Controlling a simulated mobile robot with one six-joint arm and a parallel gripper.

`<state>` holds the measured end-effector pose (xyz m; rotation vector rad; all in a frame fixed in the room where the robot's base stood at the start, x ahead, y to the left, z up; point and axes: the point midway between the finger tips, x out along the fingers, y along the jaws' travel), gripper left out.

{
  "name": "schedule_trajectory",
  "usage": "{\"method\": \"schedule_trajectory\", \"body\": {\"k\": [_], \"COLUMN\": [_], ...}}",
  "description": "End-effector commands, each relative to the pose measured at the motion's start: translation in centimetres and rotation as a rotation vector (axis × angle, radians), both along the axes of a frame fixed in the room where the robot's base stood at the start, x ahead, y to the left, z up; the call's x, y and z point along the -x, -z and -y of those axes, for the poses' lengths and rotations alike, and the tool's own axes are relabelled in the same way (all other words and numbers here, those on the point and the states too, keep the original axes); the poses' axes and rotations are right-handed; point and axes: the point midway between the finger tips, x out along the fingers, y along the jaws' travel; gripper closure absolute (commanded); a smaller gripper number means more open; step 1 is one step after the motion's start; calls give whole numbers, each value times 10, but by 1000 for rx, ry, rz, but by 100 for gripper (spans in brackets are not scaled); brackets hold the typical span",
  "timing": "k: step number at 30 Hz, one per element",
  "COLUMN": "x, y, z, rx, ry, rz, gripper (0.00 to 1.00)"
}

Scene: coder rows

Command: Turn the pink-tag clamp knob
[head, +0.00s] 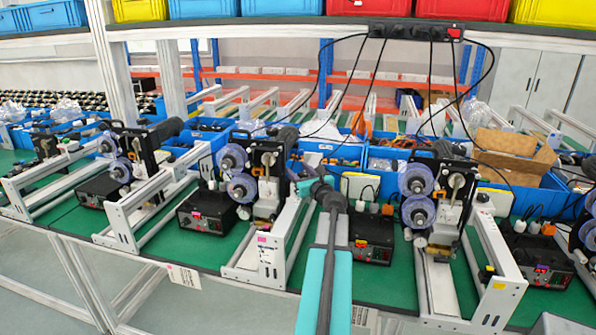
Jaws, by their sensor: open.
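A pink tag (264,241) is on the front end plate of the metal frame at the middle coder machine (258,180). This machine has a dark upright plate, two clear-rimmed reels on its left and a pale lever on its face. Which part is the clamp knob is too small to tell. My gripper (306,186) is just right of this machine in the picture, at the end of my teal and grey arm. Its jaws are open and nothing shows between them. My arm covers part of the bench right of the tagged frame.
More coder machines stand left (128,155) and right (438,195) along the green bench. A black control box (370,238) is just right of my arm, another (206,212) left. Blue bins stand behind; black cables hang from a power strip (415,32) above.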

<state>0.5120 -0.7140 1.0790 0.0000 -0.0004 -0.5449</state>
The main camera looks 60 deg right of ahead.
Motion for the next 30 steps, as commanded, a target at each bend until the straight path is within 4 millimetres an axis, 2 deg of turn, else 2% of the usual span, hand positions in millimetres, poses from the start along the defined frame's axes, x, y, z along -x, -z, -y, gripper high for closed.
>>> {"method": "schedule_trajectory", "body": {"k": [6, 14, 30], "x": [0, 0, -1], "y": [0, 0, 0], "z": [0, 0, -1], "rx": [0, 0, 0], "ry": [0, 0, -79], "rz": [0, 0, 0], "gripper": [52, 93, 93]}}
